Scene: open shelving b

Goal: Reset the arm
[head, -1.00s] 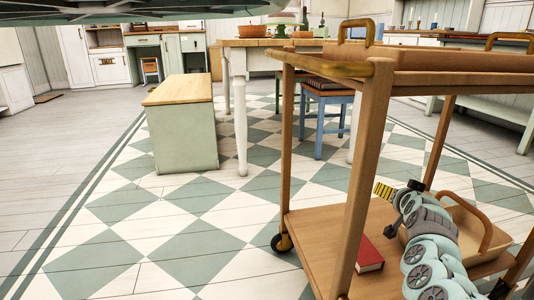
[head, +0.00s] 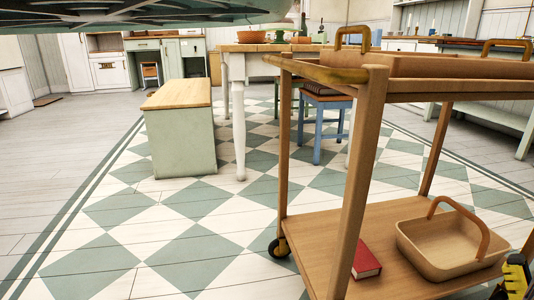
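Part of my gripper (head: 514,276) shows at the bottom right corner of the head view as a yellow and black piece. It is at the near right side of the wooden cart (head: 370,150), low by the bottom shelf. Its fingertips are cut off or too small to make out, so I cannot tell whether it is open or shut. The rest of my arm is out of view.
On the cart's bottom shelf (head: 320,235) are a red book (head: 366,262) and a wooden basket (head: 450,262) with an arched handle. A wooden tray (head: 440,62) is on top. A green bench (head: 181,140), a dining table (head: 235,75) and a blue stool (head: 318,130) stand behind. The checkered floor at left is clear.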

